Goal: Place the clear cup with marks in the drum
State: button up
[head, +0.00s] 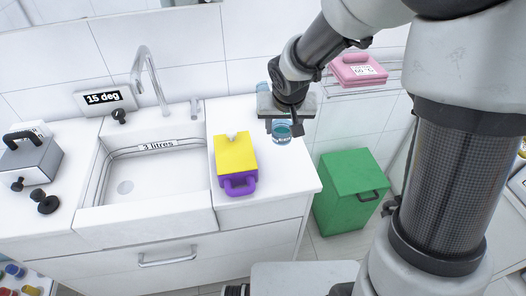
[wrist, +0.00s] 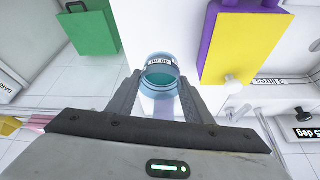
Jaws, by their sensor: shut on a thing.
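The clear cup (head: 282,138) is bluish, with teal inside, and is at the right end of the white counter. In the wrist view the cup (wrist: 161,76) bears a small white label with print too small to read surely. My gripper (head: 281,125) is above the counter and shut on the cup, with one finger on each side of it; the wrist view shows the same gripper (wrist: 160,88). I cannot tell whether the cup's base touches the counter. I see nothing that I can surely call a drum.
A yellow and purple box (head: 236,160) stands left of the cup, beside the sink (head: 148,185) marked "3 litres". A green bin (head: 348,190) stands on the floor to the right. A pink case (head: 358,70) is on a rack behind. Another clear bluish item (head: 262,87) is partly hidden behind my gripper.

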notch_tip(320, 180, down, 9)
jog(key=shift+d+r+b, duration=0.1)
jog(key=shift+r+b, duration=0.1)
jog(key=shift+b, duration=1)
jog(key=shift+f+b, duration=0.25)
jog(key=shift+b, duration=0.05)
jog(key=o, duration=1)
jog(key=shift+r, duration=0.1)
